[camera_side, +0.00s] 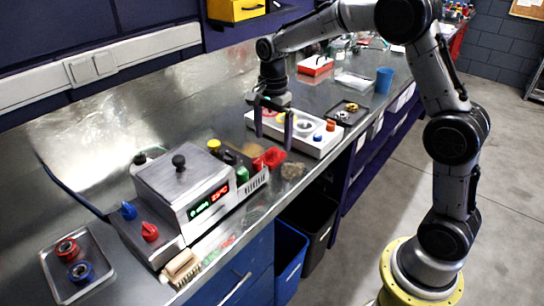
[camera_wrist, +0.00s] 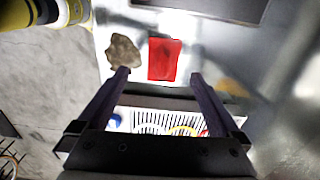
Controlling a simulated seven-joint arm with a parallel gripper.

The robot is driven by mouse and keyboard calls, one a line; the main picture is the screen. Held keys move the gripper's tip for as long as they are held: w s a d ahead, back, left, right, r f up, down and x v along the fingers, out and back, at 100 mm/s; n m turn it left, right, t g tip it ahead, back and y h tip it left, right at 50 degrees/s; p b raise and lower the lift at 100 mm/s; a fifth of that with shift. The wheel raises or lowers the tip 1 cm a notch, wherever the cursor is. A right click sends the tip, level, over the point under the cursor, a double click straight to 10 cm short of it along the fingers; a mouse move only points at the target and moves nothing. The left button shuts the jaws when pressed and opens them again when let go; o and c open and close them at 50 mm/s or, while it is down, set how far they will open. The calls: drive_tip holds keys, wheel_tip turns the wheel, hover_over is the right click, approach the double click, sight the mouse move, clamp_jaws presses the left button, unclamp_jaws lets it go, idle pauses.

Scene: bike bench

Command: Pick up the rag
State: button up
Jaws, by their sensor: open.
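Two cloth-like pieces lie on the metal bench, and I cannot tell for certain which is the rag. One is a bright red piece (camera_side: 270,158), flat and roughly rectangular in the wrist view (camera_wrist: 165,58). The other is a crumpled grey-brown piece (camera_side: 293,170), left of the red one in the wrist view (camera_wrist: 123,52). My gripper (camera_side: 273,141) is open and empty, pointing down above the bench. In the wrist view, the red piece appears just beyond the gap between my fingertips (camera_wrist: 159,75), and the brown piece is beyond the left fingertip.
A grey heater-like box (camera_side: 180,180) with a lit display stands left of the red piece. A white panel (camera_side: 320,140) with coloured knobs is behind my gripper. A small tray (camera_side: 58,285) with red and blue rings is at front left. The bench's front edge is near the brown piece.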

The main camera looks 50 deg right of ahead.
sight(272, 150)
drive_tip(key=shift+w+d+f, duration=0.1)
drive_tip(key=shift+w+f, duration=0.05)
drive_tip(key=shift+f, duration=1.2)
drive_tip(key=shift+w+f, duration=0.1)
drive_tip(key=shift+f, duration=1.2)
drive_tip(key=c, duration=1.4)
drive_tip(key=shift+o, duration=0.2)
